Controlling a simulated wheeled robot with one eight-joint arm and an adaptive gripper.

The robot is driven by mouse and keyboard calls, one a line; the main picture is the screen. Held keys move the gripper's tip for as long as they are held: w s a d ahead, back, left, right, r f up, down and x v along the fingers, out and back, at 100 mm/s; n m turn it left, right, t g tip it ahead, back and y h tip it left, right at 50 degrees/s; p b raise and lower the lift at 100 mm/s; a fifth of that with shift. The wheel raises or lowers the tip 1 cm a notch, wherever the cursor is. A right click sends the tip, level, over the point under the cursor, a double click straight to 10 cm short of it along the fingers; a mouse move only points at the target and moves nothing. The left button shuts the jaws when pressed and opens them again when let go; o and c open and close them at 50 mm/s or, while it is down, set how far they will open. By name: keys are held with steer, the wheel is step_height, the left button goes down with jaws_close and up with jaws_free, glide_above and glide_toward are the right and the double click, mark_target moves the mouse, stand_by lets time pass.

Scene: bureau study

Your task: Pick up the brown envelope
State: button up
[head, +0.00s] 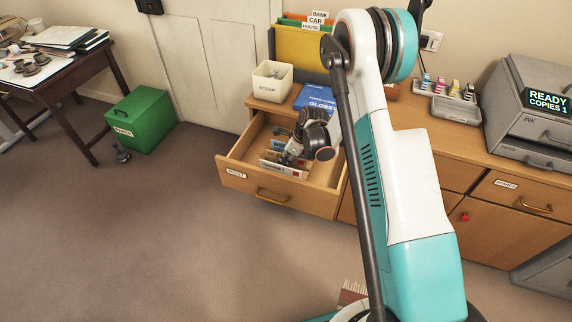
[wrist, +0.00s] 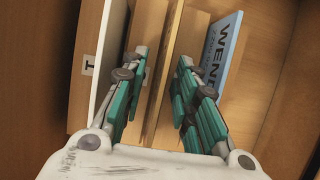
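The drawer labelled POST (head: 236,175) is pulled open, and my gripper (head: 288,158) reaches down into it. In the wrist view my gripper (wrist: 160,62) is open, its two teal fingers apart. A thin tan-brown upright piece (wrist: 164,75) stands between the fingers, seen nearly edge-on. It looks like the brown envelope, but I cannot be sure it is not a divider. I cannot see either finger pressing on it. A blue item with dark lettering (wrist: 222,48) stands just right of the right finger. In the head view my gripper partly hides the drawer's contents.
On the cabinet top are a cream bin (head: 272,80), a blue glossy pack (head: 313,97) and a yellow file holder (head: 298,48). A green box (head: 140,118) stands on open floor at left.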

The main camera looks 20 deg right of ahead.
steer(key=shift+f, duration=0.15)
jaws_close()
stand_by(0.5)
